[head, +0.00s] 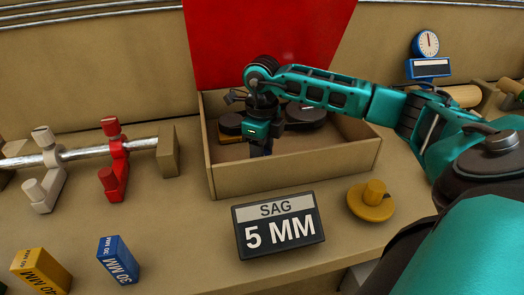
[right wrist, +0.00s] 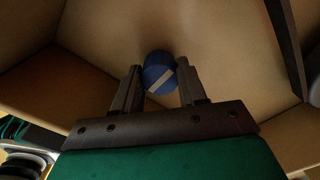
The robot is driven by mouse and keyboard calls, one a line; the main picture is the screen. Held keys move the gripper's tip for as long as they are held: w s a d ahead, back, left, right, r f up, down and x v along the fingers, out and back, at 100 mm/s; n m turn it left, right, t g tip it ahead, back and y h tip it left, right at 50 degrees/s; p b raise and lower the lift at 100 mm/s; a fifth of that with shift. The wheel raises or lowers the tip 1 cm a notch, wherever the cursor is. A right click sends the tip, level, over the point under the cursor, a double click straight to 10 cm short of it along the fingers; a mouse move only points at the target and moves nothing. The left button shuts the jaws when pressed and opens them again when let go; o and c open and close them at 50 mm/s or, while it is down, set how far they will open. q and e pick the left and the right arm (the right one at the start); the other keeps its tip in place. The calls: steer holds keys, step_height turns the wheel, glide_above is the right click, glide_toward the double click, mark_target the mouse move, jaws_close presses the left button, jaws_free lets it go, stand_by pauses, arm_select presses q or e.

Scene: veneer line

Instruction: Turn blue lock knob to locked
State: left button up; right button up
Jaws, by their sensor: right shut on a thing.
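The blue lock knob (right wrist: 157,66) shows in the right wrist view as a round blue piece with a pale stripe running diagonally across its face. It sits between the two fingers of my right gripper (right wrist: 160,78), which is shut on it. In the head view my right gripper (head: 261,150) reaches down inside the open wooden box (head: 295,177), and the knob is hidden there. My left gripper is in neither view.
A red panel (head: 265,40) stands upright behind the box. Dark round pieces (head: 305,116) lie inside it. In front are a SAG 5 MM sign (head: 279,225) and a yellow knobbed disc (head: 371,201). Red (head: 115,160) and white (head: 45,170) clamps stand left, near yellow and blue blocks (head: 118,260).

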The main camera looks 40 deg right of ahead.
steer(key=o, duration=1.1)
steer(key=shift+c, duration=0.2)
step_height(320, 180, up, 13)
steer(key=shift+s, duration=0.1)
stand_by(0.4)
